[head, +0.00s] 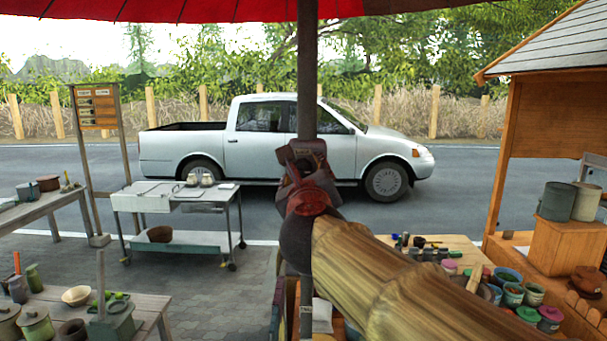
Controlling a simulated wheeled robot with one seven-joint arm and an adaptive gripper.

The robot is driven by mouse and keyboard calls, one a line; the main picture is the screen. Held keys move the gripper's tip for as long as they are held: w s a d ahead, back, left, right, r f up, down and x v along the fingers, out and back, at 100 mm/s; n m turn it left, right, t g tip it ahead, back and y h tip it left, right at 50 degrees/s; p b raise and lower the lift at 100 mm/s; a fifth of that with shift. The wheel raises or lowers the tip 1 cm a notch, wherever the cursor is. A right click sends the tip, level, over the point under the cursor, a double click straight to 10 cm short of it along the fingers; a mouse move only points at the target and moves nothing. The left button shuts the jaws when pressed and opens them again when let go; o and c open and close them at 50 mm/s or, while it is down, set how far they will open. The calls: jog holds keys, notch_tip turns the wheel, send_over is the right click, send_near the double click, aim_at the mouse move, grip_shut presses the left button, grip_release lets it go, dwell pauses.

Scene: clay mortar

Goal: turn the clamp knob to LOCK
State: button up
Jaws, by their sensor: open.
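A dark upright pole (307,70) runs down the middle of the head view from the red canopy above. My arm reaches in from the lower right. My gripper (304,160), dark red and grey, is at the pole, about mid-height in the picture. Its jaws are open and overlap the pole in the picture. I cannot tell whether they touch it or anything on it. The clamp knob and any LOCK mark cannot be made out; the gripper and wrist cover that part of the pole.
A metal cart (180,199) with small pots stands left of the pole. Wooden tables with pottery are at the left. A bench (455,243) with paint jars and a wooden shed (550,130) are at the right. A pickup truck (280,146) is parked behind.

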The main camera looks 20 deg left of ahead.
jog(key=shift+c, duration=0.8)
jog(key=c, duration=1)
jog(key=shift+r+n+p, duration=0.1)
jog(key=shift+n+p, duration=0.2)
jog(key=shift+p, duration=0.05)
jog(key=n+p, duration=0.3)
jog(key=p, duration=0.1)
jog(key=shift+r, duration=0.15)
jog(key=n+p, duration=0.4)
jog(key=p, duration=0.1)
jog(key=shift+n+g+h, duration=0.3)
jog(key=shift+n, duration=0.1)
jog(key=n+p, duration=0.4)
jog(key=p, duration=0.1)
jog(key=shift+r, duration=0.1)
jog(key=n+p, duration=0.4)
jog(key=shift+a+n+h+p, duration=0.1)
jog(key=shift+n+h+p, duration=0.2)
jog(key=shift+h+p, duration=0.1)
jog(key=shift+f, duration=0.2)
